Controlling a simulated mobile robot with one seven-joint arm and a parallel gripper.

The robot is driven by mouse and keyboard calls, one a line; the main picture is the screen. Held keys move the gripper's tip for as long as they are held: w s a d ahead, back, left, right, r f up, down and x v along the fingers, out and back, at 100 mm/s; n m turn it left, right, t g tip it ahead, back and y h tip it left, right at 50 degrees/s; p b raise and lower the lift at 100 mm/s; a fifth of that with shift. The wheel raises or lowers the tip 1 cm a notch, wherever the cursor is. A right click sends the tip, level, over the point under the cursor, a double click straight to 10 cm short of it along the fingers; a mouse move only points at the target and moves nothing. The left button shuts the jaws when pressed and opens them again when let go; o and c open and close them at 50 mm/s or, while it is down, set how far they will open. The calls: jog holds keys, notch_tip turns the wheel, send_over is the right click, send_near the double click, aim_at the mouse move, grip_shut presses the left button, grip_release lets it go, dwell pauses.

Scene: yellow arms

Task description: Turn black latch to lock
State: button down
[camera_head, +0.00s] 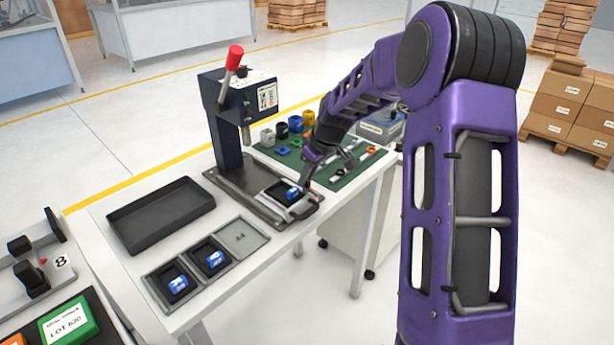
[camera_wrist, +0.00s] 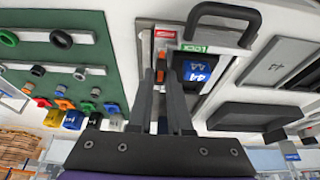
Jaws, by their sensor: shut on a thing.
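The fixture plate (camera_head: 268,205) lies on the white table at the foot of the press, with a blue block (camera_head: 293,193) in its dark nest. The blue block also shows in the wrist view (camera_wrist: 198,71), marked 44. My gripper (camera_head: 306,184) is at the right side of the nest, pointing down. In the wrist view my gripper (camera_wrist: 162,72) is closed in on the small black latch (camera_wrist: 161,63), mostly hidden between the fingertips. A red label (camera_wrist: 165,34) and a green label (camera_wrist: 193,48) sit beside the fingertips.
The dark press (camera_head: 228,120) with a red-knobbed lever stands behind the nest. A black handle (camera_wrist: 222,12) rises from the plate's edge. A green mat (camera_head: 345,178) with rings and pegs lies to the right. An empty black tray (camera_head: 160,215) and block nests (camera_head: 208,262) lie left.

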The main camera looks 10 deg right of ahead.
jog(key=shift+m, duration=0.3)
jog(key=m, duration=0.1)
jog(key=m+h, duration=0.1)
jog(key=m, duration=0.1)
jog(key=m+h+b, duration=0.1)
jog(key=m, duration=0.1)
jog(key=shift+s+a+t, duration=0.1)
jog(key=shift+a+t, duration=0.15)
jog(key=shift+t, duration=0.05)
jog(key=m+h, duration=0.2)
jog(key=m, duration=0.3)
jog(key=shift+a+m+p, duration=0.15)
jog(key=shift+m+p, duration=0.15)
jog(key=shift+m, duration=0.1)
jog(key=m+h, duration=0.1)
jog(key=m, duration=0.2)
jog(key=m+g+h+p, duration=0.1)
jog(key=m, duration=0.2)
jog(key=shift+g+h+p, duration=0.3)
jog(key=shift+m, duration=0.4)
jog(key=c, duration=1.1)
grip_release()
